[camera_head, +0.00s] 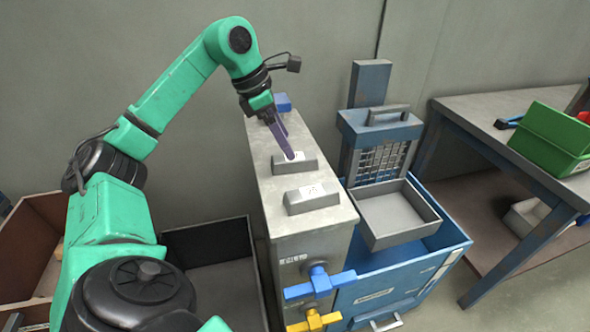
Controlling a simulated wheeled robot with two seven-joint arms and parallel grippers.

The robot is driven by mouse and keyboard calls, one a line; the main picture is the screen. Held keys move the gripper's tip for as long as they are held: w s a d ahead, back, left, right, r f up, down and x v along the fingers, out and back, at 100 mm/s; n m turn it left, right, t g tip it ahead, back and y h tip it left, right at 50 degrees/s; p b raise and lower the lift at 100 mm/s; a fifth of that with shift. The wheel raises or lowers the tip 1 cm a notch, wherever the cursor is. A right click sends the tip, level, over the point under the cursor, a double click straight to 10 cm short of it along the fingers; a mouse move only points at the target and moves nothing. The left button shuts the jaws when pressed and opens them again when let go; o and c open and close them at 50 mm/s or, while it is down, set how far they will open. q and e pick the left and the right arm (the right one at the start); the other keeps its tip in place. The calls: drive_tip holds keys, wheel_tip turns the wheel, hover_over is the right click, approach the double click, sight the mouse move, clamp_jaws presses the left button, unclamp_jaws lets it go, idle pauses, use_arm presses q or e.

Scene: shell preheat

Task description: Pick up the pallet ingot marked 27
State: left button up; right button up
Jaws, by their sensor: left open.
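Two grey ingots with white labels lie on top of the grey metal cabinet (262,190). The far ingot (306,165) is directly under my left gripper (289,156). The near ingot (312,200) lies a little closer to the front edge, with nothing over it. The marks on both labels are too small to read. My left gripper is open, its purple fingers pointing down at the far ingot's label. I cannot tell whether the fingers touch that ingot. My right gripper is not in view.
Blue and yellow valve handles (320,284) stick out from the cabinet's front. Right of it, a grey tray (401,238) sits in front of a blue grated unit (385,128). A table (500,107) with green bins (550,138) stands at right. An open dark bin (215,238) is at left.

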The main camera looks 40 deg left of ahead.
sight(294, 162)
use_arm(q)
drive_tip(key=b+x, duration=0.1)
drive_tip(key=x, duration=0.4)
drive_tip(key=shift+d+f, duration=0.2)
drive_tip(key=shift+f, duration=0.1)
drive_tip(key=shift+r, duration=0.1)
clamp_jaws()
